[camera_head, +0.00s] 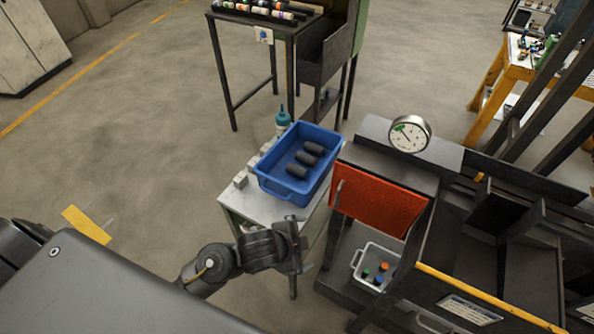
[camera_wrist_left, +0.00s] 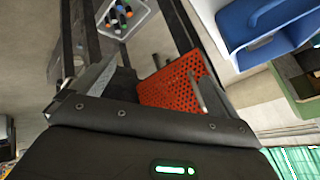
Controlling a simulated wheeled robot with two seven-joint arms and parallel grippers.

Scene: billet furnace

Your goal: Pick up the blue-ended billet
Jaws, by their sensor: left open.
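A white bin (camera_head: 359,272) on the floor-level shelf below the orange panel holds a few small dark billets with coloured ends. A blue-ended billet (camera_head: 377,281) is in it, near a green-ended one and an orange-ended one. The bin (camera_wrist_left: 143,10) also shows at the top of the left wrist view, where the end colours are small. My left gripper (camera_head: 299,243) is open and empty, left of the bin and above it, in front of the bench. My right gripper is not in view.
A blue tray (camera_head: 272,187) with three dark cylinders stands on a small bench (camera_head: 240,205) with a bottle (camera_head: 282,120). An orange perforated panel (camera_head: 375,200) hangs beside the gauge (camera_head: 410,134). A rack table (camera_head: 262,20) at the back holds several billets. Open floor lies left.

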